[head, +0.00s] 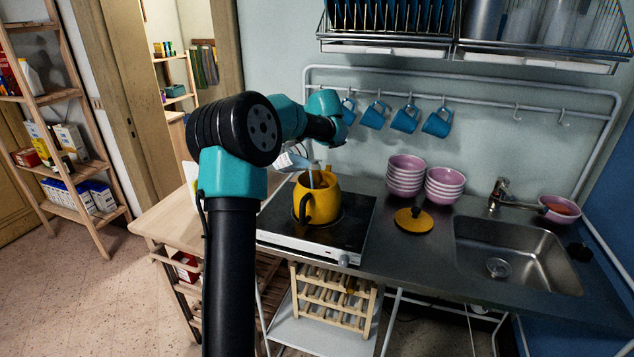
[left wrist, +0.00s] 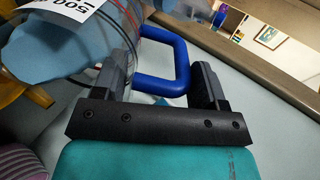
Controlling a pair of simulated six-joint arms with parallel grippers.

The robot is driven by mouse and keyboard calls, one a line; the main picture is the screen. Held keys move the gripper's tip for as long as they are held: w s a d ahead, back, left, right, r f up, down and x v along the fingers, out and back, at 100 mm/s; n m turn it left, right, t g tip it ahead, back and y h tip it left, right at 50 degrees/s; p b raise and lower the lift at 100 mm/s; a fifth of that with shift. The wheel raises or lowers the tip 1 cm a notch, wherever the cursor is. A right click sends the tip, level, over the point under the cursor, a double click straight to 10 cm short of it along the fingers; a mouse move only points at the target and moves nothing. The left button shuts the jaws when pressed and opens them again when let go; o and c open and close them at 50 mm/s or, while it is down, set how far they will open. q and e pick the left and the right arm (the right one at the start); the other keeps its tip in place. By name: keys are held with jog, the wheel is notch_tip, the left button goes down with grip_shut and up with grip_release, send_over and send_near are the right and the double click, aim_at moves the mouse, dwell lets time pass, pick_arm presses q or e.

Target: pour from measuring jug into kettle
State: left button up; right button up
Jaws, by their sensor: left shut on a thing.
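The yellow kettle (head: 327,203) stands upright and open on the hob, its black handle toward me. The clear measuring jug (head: 288,160), with a blue handle, is tilted above the kettle's mouth. A pale blue stream (head: 312,177) runs down from it into the opening. In the left wrist view the jug (left wrist: 110,35) holds light blue liquid, and its blue handle lies between the fingers of my left gripper (left wrist: 165,68), shut on it. In the head view my arm hides part of the jug. My right gripper is not in view.
The kettle's yellow lid (head: 412,220) lies on the worktop (head: 390,245) right of the hob (head: 350,228). Pink bowl stacks (head: 405,178) stand behind it; the sink (head: 510,255) is farther right. Blue mugs (head: 406,119) hang from a rail above.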

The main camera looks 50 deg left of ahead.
pick_arm(q)
jog(key=shift+w+d+r+g+y+p, duration=0.15)
jog(key=shift+d+r+y+p, duration=0.25)
jog(key=shift+d+y, duration=0.35)
jog(key=shift+w+d+r+g+y+p, duration=0.15)
jog(key=shift+d+r+y+p, duration=0.15)
jog(key=shift+d+r+y, duration=0.3)
dwell(2.0)
jog(key=shift+d+y, duration=0.35)
jog(key=shift+d, duration=0.15)
jog(key=a+h, duration=0.1)
jog(key=a+f+h, duration=0.2)
jog(key=a, duration=0.1)
jog(key=shift+s+h, duration=0.3)
jog(key=shift+s+a+f+t+h, duration=0.15)
jog(key=shift+a+t+h, duration=0.25)
jog(key=shift+a+h, duration=0.4)
